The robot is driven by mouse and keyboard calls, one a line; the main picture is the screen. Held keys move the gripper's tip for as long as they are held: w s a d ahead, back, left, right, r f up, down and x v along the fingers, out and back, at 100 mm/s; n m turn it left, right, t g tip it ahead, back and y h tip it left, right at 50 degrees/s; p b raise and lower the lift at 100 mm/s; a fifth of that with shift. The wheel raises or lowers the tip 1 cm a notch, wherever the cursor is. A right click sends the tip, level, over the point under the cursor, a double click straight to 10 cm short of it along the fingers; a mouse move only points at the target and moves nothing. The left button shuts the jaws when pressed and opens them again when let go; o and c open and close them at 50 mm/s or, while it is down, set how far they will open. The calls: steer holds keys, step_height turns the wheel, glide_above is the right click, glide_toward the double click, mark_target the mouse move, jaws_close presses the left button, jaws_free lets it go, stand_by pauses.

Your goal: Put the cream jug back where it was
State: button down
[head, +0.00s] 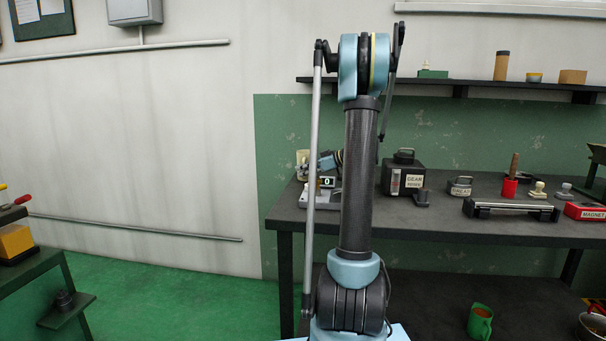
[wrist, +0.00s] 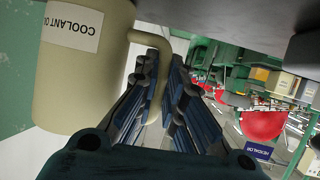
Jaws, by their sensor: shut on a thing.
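The cream jug (wrist: 75,95), with a "COOLANT O…" label that appears upside down, fills the left of the wrist view. Its bent handle (wrist: 152,42) runs between the two ribbed fingers of my gripper (wrist: 162,78), which are shut on it. In the head view my gripper (head: 316,167) is at the left end of the bench, and a small cream part of the jug (head: 302,158) shows beside it. My arm hides some of that area. I cannot tell whether the jug's base touches anything.
A scale (head: 328,183) reading 0 stands near the left end of the dark bench (head: 440,227). A wall shelf (head: 450,82) hangs above.

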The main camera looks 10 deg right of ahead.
steer(key=shift+f, duration=0.1)
steer(key=c, duration=1.7)
jaws_free()
steer(key=v, duration=1.2)
